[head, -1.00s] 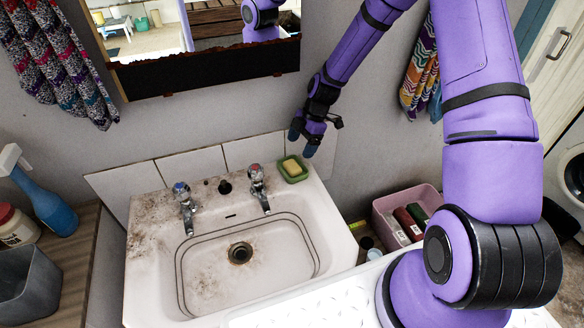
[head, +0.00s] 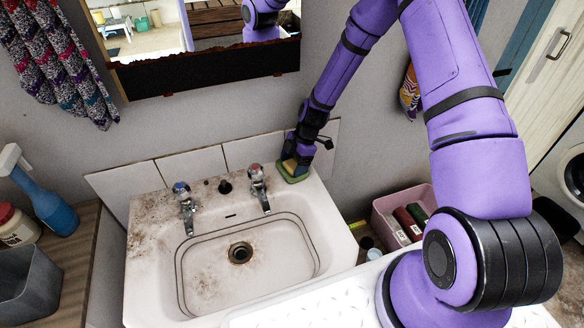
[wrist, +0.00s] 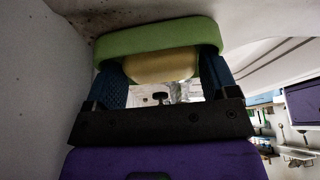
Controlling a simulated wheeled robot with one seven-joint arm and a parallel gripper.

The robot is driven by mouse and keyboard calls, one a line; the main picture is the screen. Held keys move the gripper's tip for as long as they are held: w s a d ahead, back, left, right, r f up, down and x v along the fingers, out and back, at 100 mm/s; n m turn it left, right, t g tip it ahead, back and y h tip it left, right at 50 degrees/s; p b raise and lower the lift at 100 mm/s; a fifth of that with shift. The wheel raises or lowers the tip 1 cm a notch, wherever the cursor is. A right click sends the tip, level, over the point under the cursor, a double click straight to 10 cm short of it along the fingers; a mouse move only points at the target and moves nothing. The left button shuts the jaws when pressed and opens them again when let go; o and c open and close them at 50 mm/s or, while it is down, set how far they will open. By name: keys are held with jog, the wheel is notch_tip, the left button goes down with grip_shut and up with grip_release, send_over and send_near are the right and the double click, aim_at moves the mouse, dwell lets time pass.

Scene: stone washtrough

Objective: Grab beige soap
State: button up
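The beige soap (head: 289,165) sits in a green soap dish (head: 292,179) on the back right corner of the sink. My gripper (head: 296,163) is down at the dish, with its fingers around the soap. In the wrist view the soap (wrist: 160,67) lies between my two blue fingers, in front of the green dish (wrist: 158,38). The fingers are spread to either side of the soap, and small gaps seem to show at its ends. The fingertips are hidden by the dish rim.
The white, stained sink (head: 215,270) has two taps, the right one (head: 258,187) close to the dish. The tiled wall (head: 236,157) is right behind. A pink crate (head: 393,240) with bottles stands low at the right.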

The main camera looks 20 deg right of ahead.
jog(key=c, duration=0.8)
jog(key=shift+r, duration=0.1)
jog(key=shift+w+r, duration=0.1)
